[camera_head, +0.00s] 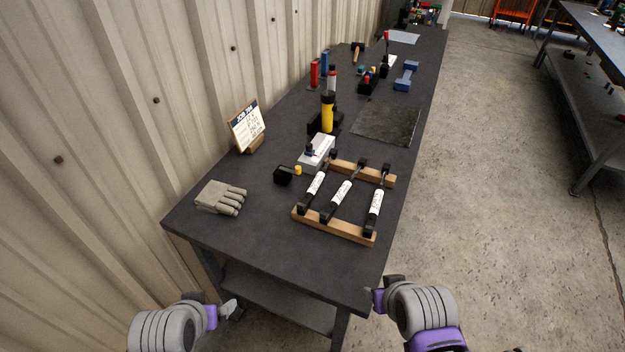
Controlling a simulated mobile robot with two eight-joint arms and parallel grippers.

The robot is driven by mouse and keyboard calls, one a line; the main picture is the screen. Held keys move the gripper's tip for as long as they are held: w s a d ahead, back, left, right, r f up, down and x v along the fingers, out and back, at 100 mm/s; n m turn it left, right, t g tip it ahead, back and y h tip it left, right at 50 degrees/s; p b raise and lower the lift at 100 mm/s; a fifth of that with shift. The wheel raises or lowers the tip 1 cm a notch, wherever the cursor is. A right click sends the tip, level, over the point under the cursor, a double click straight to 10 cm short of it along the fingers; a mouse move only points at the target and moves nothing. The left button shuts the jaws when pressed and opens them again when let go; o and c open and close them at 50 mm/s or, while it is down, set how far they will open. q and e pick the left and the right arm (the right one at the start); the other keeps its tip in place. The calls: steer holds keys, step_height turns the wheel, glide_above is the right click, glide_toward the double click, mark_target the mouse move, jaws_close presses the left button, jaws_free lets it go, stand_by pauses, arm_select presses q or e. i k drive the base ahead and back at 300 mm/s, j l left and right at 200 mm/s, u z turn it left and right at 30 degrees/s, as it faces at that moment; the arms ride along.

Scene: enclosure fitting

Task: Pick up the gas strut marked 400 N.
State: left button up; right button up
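Three gas struts lie side by side across a wooden rack on the dark workbench: a left strut (314,187), a middle strut (340,195) and a right strut (375,206). Each has a white label with dark ends; the marks are too small to read, so I cannot tell which says 400 N. My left gripper (231,309) is low at the bench's near left, apart from the rack. My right gripper (379,299) is by the bench's near right corner, below the rack in the picture. Neither gripper clearly shows whether its fingers are open or shut.
The rack's front wooden bar (333,226) faces me. The bench top (270,240) in front of the rack is clear.

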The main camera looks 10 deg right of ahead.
mark_target(307, 198)
steer(key=k+l, duration=0.3)
steer(key=l, duration=0.2)
steer(key=i+l+u, duration=0.1)
steer(key=u, duration=1.7)
steer(key=l+u, duration=0.35)
steer(key=k+l+u, duration=0.15)
steer(key=u, duration=0.25)
steer(key=k+l+u, duration=0.15)
steer(key=l+u, duration=0.2)
steer(key=k+l+u, duration=0.75)
steer(key=k+l, duration=0.6)
steer(key=l, duration=0.2)
steer(key=k+l, duration=0.1)
steer(key=l, duration=0.25)
steer(key=k+l, duration=0.1)
steer(key=l, duration=0.2)
